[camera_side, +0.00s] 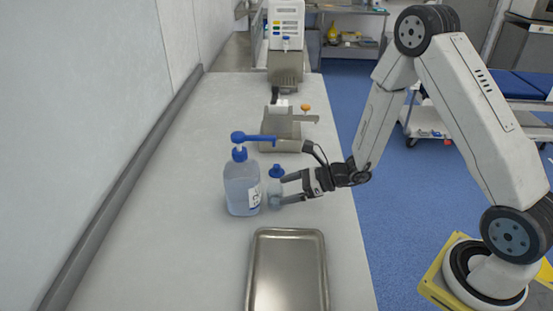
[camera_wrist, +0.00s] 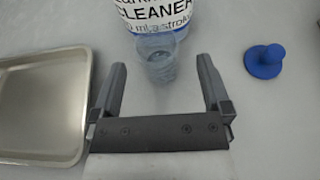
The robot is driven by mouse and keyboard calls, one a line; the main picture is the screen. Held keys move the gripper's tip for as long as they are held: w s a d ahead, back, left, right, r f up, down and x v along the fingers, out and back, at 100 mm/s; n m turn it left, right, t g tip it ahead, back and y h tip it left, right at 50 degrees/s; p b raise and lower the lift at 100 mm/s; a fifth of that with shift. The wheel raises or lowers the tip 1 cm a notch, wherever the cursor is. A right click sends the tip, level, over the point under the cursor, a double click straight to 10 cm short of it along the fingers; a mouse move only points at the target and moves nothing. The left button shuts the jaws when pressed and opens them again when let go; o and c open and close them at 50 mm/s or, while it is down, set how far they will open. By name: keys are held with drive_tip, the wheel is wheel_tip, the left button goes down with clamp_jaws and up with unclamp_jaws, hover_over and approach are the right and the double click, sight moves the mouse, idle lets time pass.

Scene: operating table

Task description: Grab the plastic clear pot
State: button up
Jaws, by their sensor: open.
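The clear plastic pot (camera_wrist: 160,58) stands upright in front of the labelled cleaner bottle (camera_wrist: 152,15) in the wrist view. In the side view the pot (camera_side: 273,190) is a pale, partly hidden shape just right of the pump bottle (camera_side: 240,188). My gripper (camera_side: 281,190) is open and low over the table, its fingers pointing left. In the wrist view my gripper (camera_wrist: 162,68) has one finger on each side of the pot, with a gap at both sides. The pot sits at about the fingertips, and nothing is gripped.
A metal tray (camera_side: 257,286) lies nearby; it is at the left in the wrist view (camera_wrist: 78,145). A blue knobbed object (camera_wrist: 265,61) stands right of the pot. The bottle's blue pump spout reaches over the pot area. A grey metal device (camera_side: 282,131) stands farther back.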

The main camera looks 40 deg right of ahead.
sight(277, 191)
drive_tip(key=shift+x, duration=1.85)
clamp_jaws()
drive_tip(key=shift+s+r, duration=0.1)
drive_tip(key=shift+r, duration=0.1)
drive_tip(key=shift+s+r, duration=0.1)
drive_tip(key=shift+r, duration=0.1)
wheel_tip(277, 191, up, 6)
drive_tip(key=s+d, duration=1.4)
